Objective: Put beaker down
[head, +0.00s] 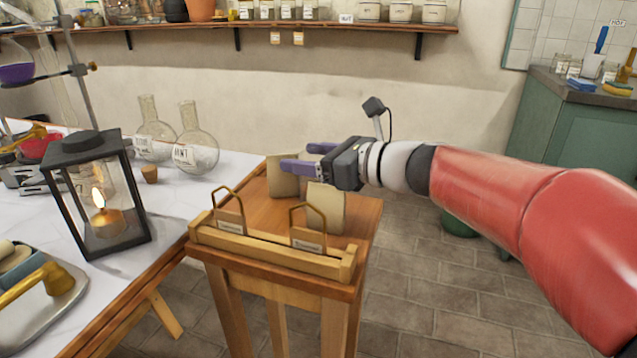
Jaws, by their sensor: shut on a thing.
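My gripper (305,158), with purple fingers, is over the back of a small wooden stand (357,215), pointing left. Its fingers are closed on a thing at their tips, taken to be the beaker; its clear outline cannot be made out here. A tan upright piece (283,182) shows right at and below the fingertips; I cannot tell whether it touches them. A second tan piece (326,208) stands nearer, below the gripper. Two labelled brass-framed holders (229,212) stand along the stand's front rail.
A white-topped table (225,168) is to the left, with two round flasks (195,150), a cork (149,174), a black lantern (104,205) with a lit candle and a metal tray (50,310). A shelf (300,34) runs above. A green cabinet (570,140) is at right.

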